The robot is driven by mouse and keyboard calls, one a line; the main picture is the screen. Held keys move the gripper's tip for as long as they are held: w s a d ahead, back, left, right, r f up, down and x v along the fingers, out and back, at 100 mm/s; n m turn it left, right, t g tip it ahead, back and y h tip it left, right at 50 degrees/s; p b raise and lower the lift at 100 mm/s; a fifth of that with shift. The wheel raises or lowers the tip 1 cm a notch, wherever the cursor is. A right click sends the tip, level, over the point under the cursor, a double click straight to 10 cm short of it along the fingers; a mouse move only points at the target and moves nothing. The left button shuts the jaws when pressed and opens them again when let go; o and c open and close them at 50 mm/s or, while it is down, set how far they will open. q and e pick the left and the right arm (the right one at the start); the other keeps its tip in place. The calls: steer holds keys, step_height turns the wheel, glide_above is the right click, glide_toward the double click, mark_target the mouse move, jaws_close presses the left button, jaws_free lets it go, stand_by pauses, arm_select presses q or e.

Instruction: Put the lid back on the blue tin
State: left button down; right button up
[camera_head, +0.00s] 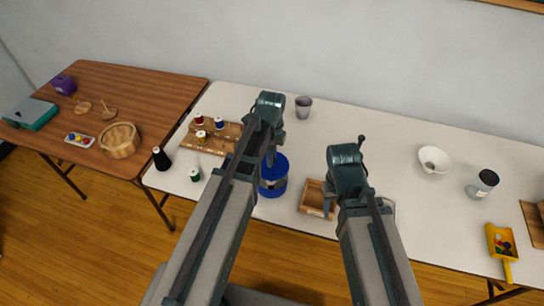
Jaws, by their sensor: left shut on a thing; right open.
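The blue tin (272,189), with a pale label band, stands upright near the front edge of the white table. Its left part is hidden behind my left arm. A round blue top, which looks like the lid (281,164), is at the tin's mouth. I cannot tell whether it rests on the rim or is held just above it. My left gripper (270,160) points down over it and is shut on what appears to be this lid; its fingertips are mostly hidden. My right gripper (335,200) is open beside the wooden box, partly hidden by its own arm.
An open wooden box (314,199) is right of the tin. A wooden thread rack (211,137) and a black cone (161,158) are left. A grey cup (303,107) stands behind. A white bowl (434,160), a dark-topped can (482,184) and a yellow scoop (501,242) are right.

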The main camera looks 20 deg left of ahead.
arm_select(q)
steer(key=shift+f+b, duration=2.35)
steer(key=shift+f, duration=0.3)
steer(key=shift+f, duration=0.15)
steer(key=shift+c, duration=0.2)
jaws_free()
stand_by(0.4)
steer(key=shift+r+p, duration=3.4)
steer(key=shift+r, duration=0.15)
